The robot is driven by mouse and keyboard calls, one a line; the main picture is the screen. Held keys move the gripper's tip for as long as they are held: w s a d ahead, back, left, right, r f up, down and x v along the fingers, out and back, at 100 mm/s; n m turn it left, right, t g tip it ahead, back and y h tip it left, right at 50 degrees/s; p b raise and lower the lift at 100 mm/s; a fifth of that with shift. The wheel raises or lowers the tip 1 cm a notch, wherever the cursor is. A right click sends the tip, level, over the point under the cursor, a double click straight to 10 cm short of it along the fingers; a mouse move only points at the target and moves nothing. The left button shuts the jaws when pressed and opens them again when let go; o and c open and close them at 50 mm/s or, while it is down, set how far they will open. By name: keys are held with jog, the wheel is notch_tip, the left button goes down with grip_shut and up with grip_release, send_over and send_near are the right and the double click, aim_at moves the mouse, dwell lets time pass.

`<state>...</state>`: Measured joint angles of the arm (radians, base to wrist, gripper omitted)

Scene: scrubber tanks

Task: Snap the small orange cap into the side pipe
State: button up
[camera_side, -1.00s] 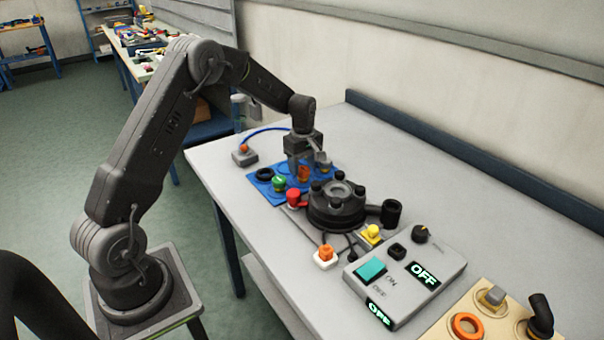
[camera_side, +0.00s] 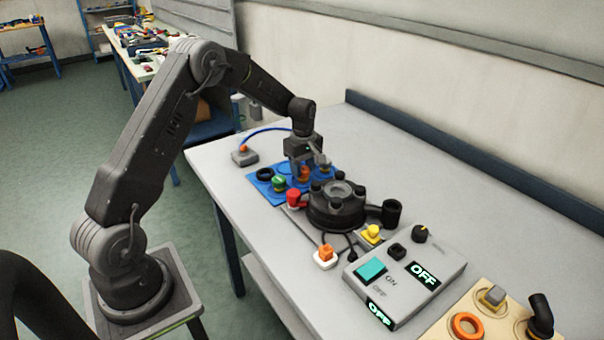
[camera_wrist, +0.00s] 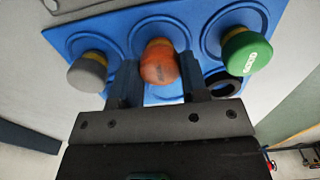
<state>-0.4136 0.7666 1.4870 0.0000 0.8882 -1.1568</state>
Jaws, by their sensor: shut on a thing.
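The small orange cap (camera_wrist: 158,62) stands on the blue tray (camera_wrist: 110,27), in the middle of a row between a grey cap (camera_wrist: 88,72) and a green cap (camera_wrist: 246,52). My gripper (camera_wrist: 158,76) is shut on it, with one finger at each side. In the side view the orange cap (camera_side: 304,174) is partly hidden by my gripper (camera_side: 305,168). The black tank (camera_side: 337,209) stands just in front of the tray. A black side pipe (camera_side: 391,212) sticks out at its right, and a red part (camera_side: 296,199) sits at its left.
A black ring (camera_side: 264,174) lies on the tray. A yellow button block (camera_side: 371,234), an orange-and-white block (camera_side: 325,257) and a control box reading OFF (camera_side: 405,285) stand at the front. The table's back right is clear.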

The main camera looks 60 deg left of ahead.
aim_at(303, 169)
jog(key=shift+r, duration=2.55)
jog(key=shift+r, duration=0.2)
notch_tip(303, 169, up, 13)
jog(key=w+d+m, duration=0.3)
jog(key=w+d, duration=0.1)
jog(key=d, duration=0.9)
jog(key=w+d+m, duration=0.3)
jog(key=w+d, duration=0.1)
jog(key=d, duration=1)
jog(key=shift+a+f, duration=0.15)
jog(key=shift+f, duration=1.75)
jog(key=shift+a+f, duration=0.2)
jog(key=shift+f, duration=1.7)
jog(key=shift+a+f, duration=0.15)
jog(key=shift+f, duration=1.75)
jog(key=shift+f, duration=0.45)
